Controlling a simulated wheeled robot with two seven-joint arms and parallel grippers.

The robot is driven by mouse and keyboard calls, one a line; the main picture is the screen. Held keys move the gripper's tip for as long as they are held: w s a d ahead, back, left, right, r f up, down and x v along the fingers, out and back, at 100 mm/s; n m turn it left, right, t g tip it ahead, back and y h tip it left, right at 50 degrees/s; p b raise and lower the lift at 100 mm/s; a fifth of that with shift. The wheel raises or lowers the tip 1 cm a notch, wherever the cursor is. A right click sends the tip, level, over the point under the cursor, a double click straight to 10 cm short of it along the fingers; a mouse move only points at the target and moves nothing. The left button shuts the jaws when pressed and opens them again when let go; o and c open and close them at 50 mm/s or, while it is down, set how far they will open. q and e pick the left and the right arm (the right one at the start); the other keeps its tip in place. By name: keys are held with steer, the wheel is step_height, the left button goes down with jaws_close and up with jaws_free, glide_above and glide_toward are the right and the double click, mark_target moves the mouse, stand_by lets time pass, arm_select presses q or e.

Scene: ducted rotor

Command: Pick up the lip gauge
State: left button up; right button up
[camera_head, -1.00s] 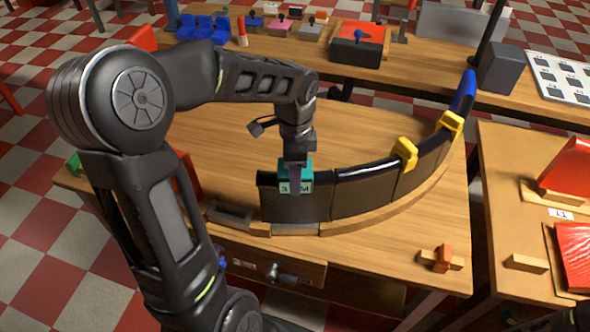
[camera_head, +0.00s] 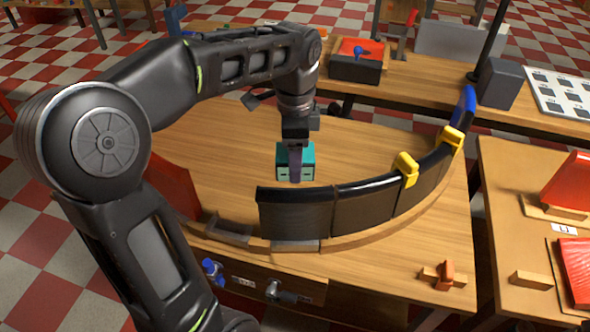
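The lip gauge is a small teal block (camera_head: 309,160), seen behind the top edge of the nearest black curved panel (camera_head: 294,213). My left gripper (camera_head: 295,172) comes down from above with its finger across the gauge's near face. It appears shut on the gauge, which is apart from the panel's top edge in the picture. The far finger is hidden. My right gripper is not in view.
Black panels form a curved wall on a wooden base, with yellow clamps (camera_head: 406,168) and a blue end piece (camera_head: 469,103). A wooden block with an orange-brown peg (camera_head: 445,276) sits at front right. The tabletop (camera_head: 230,150) behind the wall is mostly clear.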

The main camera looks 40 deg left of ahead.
arm_select(q)
steer(key=shift+r, duration=0.15)
stand_by(0.5)
steer(key=shift+r+p, duration=2.15)
steer(key=shift+r, duration=0.35)
